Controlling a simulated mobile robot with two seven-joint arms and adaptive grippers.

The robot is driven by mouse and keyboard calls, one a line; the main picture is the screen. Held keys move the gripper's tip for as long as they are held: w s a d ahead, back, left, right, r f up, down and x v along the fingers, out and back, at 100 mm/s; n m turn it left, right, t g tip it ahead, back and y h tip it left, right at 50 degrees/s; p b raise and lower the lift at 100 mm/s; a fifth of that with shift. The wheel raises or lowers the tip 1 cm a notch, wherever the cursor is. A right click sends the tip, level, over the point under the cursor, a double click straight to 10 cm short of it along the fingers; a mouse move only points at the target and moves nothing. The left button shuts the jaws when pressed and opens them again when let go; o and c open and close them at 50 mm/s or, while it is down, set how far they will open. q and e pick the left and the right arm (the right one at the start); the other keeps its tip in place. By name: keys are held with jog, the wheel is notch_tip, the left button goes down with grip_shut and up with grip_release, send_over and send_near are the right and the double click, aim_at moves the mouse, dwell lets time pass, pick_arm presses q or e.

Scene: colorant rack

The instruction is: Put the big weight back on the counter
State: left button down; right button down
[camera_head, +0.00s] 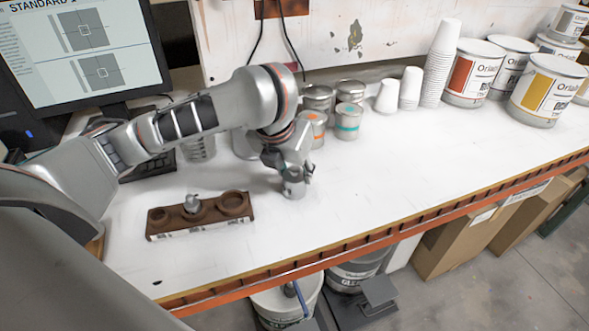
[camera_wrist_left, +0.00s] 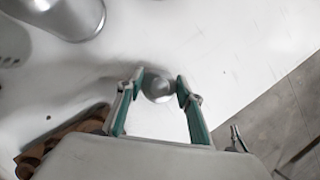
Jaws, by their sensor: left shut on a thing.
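The big weight (camera_head: 293,187) is a grey metal cylinder, upright at or just above the white counter (camera_head: 370,200); I cannot tell whether its base touches. My left gripper (camera_head: 290,172) comes down from above and is shut on its upper part. In the left wrist view the weight (camera_wrist_left: 158,88) shows between the two fingertips (camera_wrist_left: 160,80).
Several metal cans (camera_head: 348,120) stand close behind the gripper. Paper cup stacks (camera_head: 441,65) and large paint tins (camera_head: 548,90) stand at the back right. A monitor (camera_head: 85,50) is at the back left. The counter's right and front middle is clear up to its orange front edge.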

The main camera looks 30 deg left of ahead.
pick_arm(q)
jog(key=c, duration=1.4)
grip_release()
jog(key=shift+o, duration=0.2)
jog(key=shift+r, duration=0.2)
jog(key=p+v, duration=0.4)
jog(key=v, duration=0.7)
jog(key=shift+s+r+p, duration=0.25)
jog(key=shift+r+p, duration=0.05)
jog(key=shift+r, duration=0.05)
jog(key=shift+s+d, duration=0.1)
